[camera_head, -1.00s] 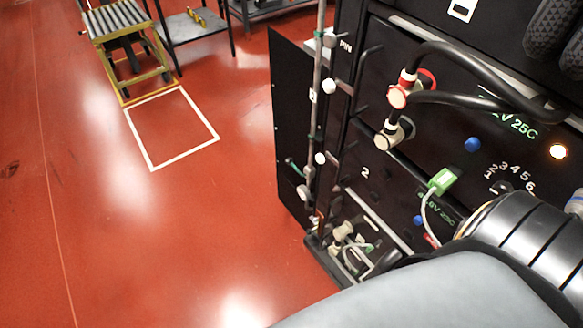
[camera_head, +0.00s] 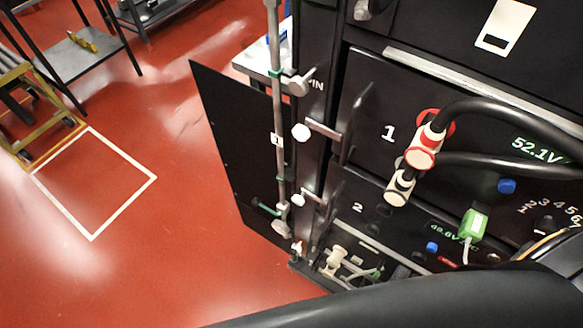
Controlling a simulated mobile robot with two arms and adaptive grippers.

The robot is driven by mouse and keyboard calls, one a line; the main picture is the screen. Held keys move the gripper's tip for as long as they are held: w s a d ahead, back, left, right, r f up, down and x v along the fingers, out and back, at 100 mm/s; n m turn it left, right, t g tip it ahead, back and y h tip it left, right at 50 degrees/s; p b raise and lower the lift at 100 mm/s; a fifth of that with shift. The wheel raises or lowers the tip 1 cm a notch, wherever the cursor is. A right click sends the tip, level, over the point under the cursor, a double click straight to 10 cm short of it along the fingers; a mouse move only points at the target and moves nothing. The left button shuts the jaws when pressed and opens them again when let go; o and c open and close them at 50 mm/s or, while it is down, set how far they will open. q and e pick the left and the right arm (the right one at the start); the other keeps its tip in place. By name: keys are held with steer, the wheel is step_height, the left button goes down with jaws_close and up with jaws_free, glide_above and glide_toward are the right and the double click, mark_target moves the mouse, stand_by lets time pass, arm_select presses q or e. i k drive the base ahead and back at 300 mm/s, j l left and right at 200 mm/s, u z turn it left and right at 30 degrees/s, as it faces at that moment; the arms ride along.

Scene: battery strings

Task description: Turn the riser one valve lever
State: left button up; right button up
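A thin grey vertical riser pipe (camera_head: 277,110) runs down the left front edge of the black battery rack in the head view. It carries a small tag marked 1. A small green lever (camera_head: 266,209) sticks out to the left low on the pipe, just above a grey fitting (camera_head: 282,229). Which way the valve stands open or shut I cannot tell. Part of my own arm crosses the bottom right, in front of the lower rack. Neither of my grippers shows.
The black rack has battery module 1 (camera_head: 380,100) with red and white plugs (camera_head: 422,155) on thick black cables. A green connector (camera_head: 473,224) sits lower right. A black panel (camera_head: 232,150) stands left of the pipe. A white floor square (camera_head: 122,208) and open red floor (camera_head: 180,270) lie left.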

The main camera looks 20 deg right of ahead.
mark_target(256, 202)
steer(key=i+j+z, duration=0.25)
steer(key=z, duration=0.15)
steer(key=i+j+z, duration=0.2)
steer(key=z, duration=0.2)
steer(key=i+j+z, duration=0.15)
steer(key=j+z, duration=0.65)
steer(key=i+j+z, duration=0.1)
steer(key=j+z, duration=0.3)
steer(key=j, duration=0.15)
steer(key=j+z, duration=0.4)
